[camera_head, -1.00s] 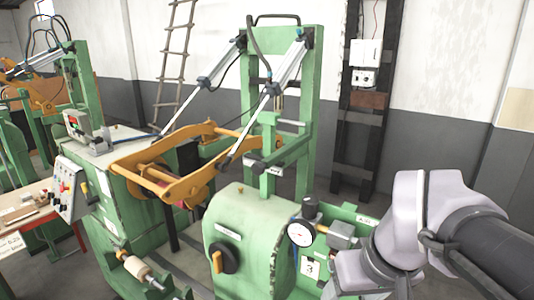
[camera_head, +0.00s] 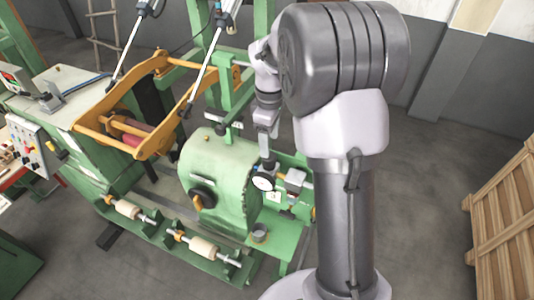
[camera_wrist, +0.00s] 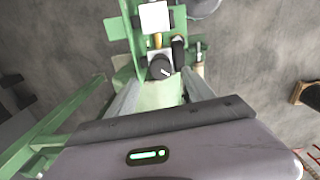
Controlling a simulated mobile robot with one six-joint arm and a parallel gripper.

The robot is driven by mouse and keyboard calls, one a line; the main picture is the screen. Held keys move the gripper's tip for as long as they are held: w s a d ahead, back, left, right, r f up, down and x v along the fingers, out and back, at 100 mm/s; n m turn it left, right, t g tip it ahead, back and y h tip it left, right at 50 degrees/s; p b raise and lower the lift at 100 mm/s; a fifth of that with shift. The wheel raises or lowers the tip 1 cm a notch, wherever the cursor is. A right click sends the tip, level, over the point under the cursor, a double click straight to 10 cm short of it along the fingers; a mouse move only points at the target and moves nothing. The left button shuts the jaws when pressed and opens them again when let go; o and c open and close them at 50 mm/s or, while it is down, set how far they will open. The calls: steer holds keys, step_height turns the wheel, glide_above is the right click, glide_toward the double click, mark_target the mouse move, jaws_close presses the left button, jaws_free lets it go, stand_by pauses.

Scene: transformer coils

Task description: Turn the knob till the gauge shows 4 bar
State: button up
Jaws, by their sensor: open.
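The gauge (camera_head: 263,184) is a small round white dial on the green machine in the head view. Its needle and figures are too small to read. The knob (camera_wrist: 160,67) is black and round with a white mark, seen from above in the wrist view. My gripper (camera_wrist: 160,80) is open, with its two pale fingers spread to either side below the knob in the picture. I cannot tell whether they reach around it. In the head view my gripper (camera_head: 267,163) points down just above the gauge and hides the knob.
Beside the gauge is a grey-white fitting (camera_head: 295,178). An orange frame (camera_head: 140,143) stands left. A wooden crate (camera_head: 507,220) stands right on open grey floor (camera_head: 430,190).

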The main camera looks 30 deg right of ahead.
mark_target(269, 159)
step_height(269, 159, down, 6)
steer(key=shift+s, duration=0.1)
steer(key=shift+f, duration=0.35)
jaws_close()
